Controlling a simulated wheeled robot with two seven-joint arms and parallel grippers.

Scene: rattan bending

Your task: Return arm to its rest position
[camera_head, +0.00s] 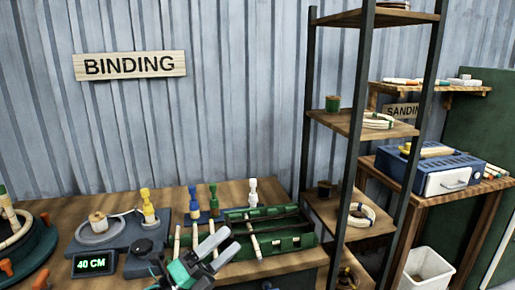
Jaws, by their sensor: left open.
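My left gripper (229,241) shows at the bottom middle, over the front part of the wooden workbench (283,190). Its two pale fingers are apart and point up and to the right. I see nothing between them. The gripper hides part of the bench's front edge. The green tray (312,240) stands just right of the fingers, with a pale stick (254,240) leaning in it. I cannot tell whether the fingers touch the tray. My right gripper is not in view.
Several bottle-like tools, including a yellow-and-white one (147,206), stand behind the gripper.

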